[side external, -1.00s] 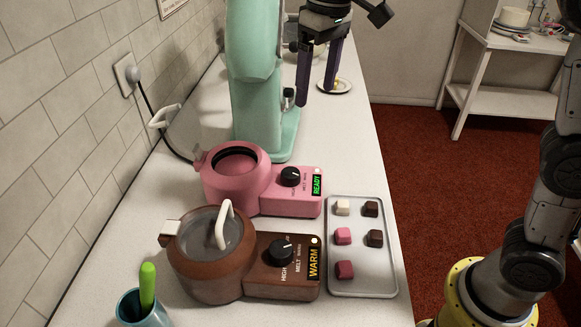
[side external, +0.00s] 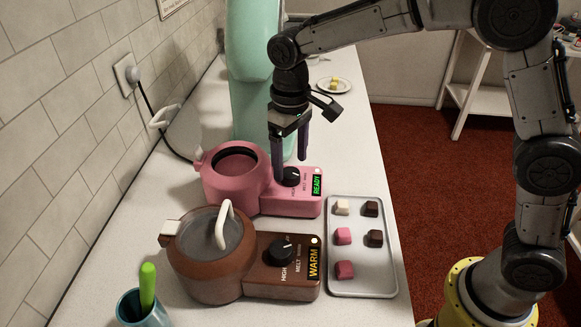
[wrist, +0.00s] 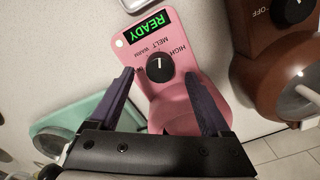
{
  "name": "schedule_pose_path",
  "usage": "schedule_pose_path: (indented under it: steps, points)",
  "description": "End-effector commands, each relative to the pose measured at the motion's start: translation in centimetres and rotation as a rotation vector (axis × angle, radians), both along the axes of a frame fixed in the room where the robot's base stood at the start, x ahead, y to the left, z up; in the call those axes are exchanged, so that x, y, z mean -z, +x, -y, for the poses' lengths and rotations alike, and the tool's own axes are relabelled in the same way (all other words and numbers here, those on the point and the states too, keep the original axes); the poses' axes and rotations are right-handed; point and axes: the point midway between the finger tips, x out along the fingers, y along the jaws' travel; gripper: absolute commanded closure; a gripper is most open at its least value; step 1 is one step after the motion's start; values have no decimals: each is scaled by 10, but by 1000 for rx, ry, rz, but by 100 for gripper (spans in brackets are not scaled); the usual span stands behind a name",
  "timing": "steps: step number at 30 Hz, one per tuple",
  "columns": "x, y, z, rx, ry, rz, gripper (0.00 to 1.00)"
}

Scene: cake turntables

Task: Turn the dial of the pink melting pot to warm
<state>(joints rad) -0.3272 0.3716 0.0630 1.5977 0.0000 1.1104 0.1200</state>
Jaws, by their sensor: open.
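The pink melting pot (side external: 221,188) stands on the counter, and its display (side external: 317,184) reads READY. Its black dial (side external: 291,177) also shows in the wrist view (wrist: 158,68), with its white mark pointing about at MELT. WARM and HIGH are printed on either side of MELT. My gripper (side external: 291,170) is open above the pink control box, pointing down, with its dark fingers near the dial. In the wrist view my gripper (wrist: 160,76) has one finger toward each side of the dial, with gaps showing. I cannot tell fingertip height exactly.
A brown pot (side external: 205,275) with a WARM display stands in front of the pink one. A grey tray (side external: 362,284) of several coloured blocks lies to the right. A mint-green appliance (side external: 250,100) stands behind. A blue cup (side external: 150,312) is at the front left.

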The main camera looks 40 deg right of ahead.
Motion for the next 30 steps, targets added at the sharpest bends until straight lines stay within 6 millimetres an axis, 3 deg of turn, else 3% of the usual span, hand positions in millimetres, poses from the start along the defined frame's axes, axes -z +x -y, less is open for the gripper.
schedule_pose_path:
  steps: [6, 17, 30]
  points:
    - [23, 0, 0, 0, 0, -1, 18]
    - [27, 0, 0, 0, 0, 1, 18]
    - [27, 0, 0, 0, 0, 1, 96]
